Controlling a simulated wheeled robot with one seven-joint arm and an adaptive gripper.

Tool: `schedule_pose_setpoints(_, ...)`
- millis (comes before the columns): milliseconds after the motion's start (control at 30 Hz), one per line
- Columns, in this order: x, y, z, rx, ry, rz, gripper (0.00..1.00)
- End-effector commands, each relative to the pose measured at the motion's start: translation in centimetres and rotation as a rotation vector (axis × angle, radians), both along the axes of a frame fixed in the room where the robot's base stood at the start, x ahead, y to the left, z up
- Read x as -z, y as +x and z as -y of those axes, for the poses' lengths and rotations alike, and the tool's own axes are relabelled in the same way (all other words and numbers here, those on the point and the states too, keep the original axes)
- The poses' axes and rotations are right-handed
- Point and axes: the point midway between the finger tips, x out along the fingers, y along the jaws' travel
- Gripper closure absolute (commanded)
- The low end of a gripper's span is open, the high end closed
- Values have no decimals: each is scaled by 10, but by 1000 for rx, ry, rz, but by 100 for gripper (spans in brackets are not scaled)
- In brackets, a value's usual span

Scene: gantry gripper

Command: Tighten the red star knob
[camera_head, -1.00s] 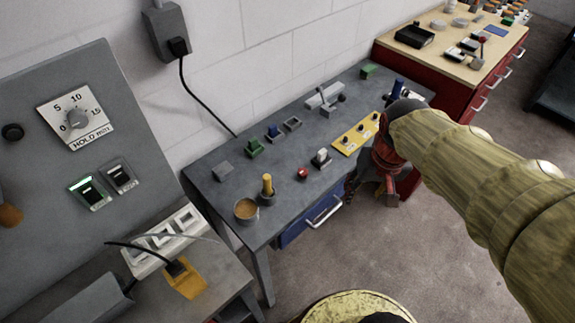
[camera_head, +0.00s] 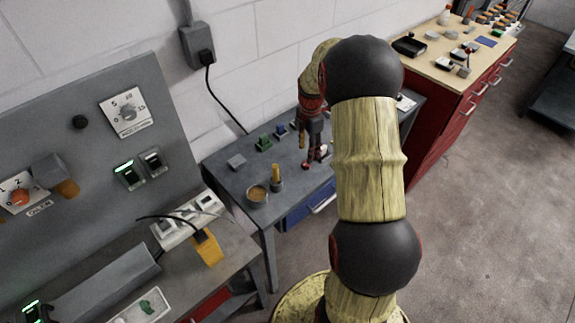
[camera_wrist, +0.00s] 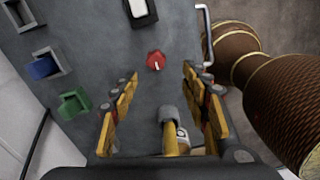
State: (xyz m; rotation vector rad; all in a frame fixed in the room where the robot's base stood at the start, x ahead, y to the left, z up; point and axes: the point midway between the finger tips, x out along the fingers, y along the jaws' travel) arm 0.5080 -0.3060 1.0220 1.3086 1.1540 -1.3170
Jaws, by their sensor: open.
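The red star knob (camera_wrist: 156,60) sits on the grey bench top in the wrist view, ahead of my fingertips and roughly midway between them. A small light mark shows on its top. My gripper (camera_wrist: 158,85) is open, with its yellow-padded fingers to either side and nothing between the tips. In the head view my gripper (camera_head: 312,162) points down over the middle of the bench, close to the red knob (camera_head: 306,166), which it partly covers. I cannot tell the exact height between them.
A yellow-handled tool in a grey holder (camera_wrist: 168,115) stands close to the knob, between my fingers low in the wrist view. Green (camera_wrist: 73,103) and blue (camera_wrist: 44,67) blocks lie left. A white switch (camera_wrist: 141,10) is beyond.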

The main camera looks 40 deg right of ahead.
Motion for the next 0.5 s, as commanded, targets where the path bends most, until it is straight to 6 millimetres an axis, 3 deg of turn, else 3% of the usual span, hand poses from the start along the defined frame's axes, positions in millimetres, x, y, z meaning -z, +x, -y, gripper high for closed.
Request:
schedule_pose_setpoints(200, -4, 4, 3, -323, -5, 12, 54)
schedule_pose_setpoints(367, -2, 4, 3, -409, -4, 11, 54)
schedule_pose_setpoints(500, 12, 4, 2, -416, -3, 11, 54)
